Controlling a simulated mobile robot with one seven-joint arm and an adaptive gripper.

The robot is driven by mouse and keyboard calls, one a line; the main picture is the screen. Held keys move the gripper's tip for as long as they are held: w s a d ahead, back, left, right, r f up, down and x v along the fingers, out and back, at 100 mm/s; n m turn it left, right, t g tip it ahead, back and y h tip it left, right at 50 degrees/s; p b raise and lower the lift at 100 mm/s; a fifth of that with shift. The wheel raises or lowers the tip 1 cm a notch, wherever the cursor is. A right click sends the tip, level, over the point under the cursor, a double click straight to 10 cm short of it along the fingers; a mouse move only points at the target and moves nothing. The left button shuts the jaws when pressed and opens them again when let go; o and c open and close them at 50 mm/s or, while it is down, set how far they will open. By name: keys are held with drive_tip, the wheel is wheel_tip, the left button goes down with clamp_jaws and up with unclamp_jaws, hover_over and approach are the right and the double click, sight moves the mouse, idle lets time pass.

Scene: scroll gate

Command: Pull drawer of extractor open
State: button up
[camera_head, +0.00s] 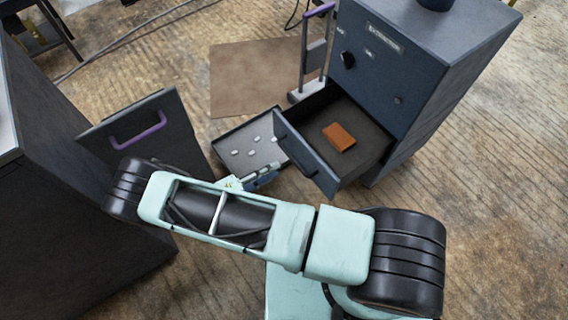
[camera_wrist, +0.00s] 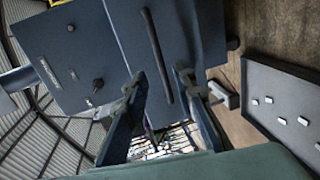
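The extractor (camera_head: 390,65) is a dark blue-grey cabinet with a label and a black knob. Its lower drawer (camera_head: 362,165) is pulled out, with an orange-brown block (camera_head: 339,136) inside. The drawer front carries a dark bar handle (camera_head: 298,158), which also shows in the wrist view (camera_wrist: 157,50). My gripper (camera_head: 262,178) is left of the drawer front in the head view, partly hidden by my arm. In the wrist view, my gripper (camera_wrist: 160,80) has its fingers apart on either side of the handle's lower end. No contact with the handle is visible.
A shallow dark tray (camera_head: 232,140) with several white pieces lies on the floor left of the drawer. A purple-handled upright frame (camera_head: 316,55) stands beside the extractor. A dark cabinet (camera_head: 45,200) with a purple-handled panel (camera_head: 150,135) stands at the left. Floor at right is clear.

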drive_tip(key=shift+v, duration=1.45)
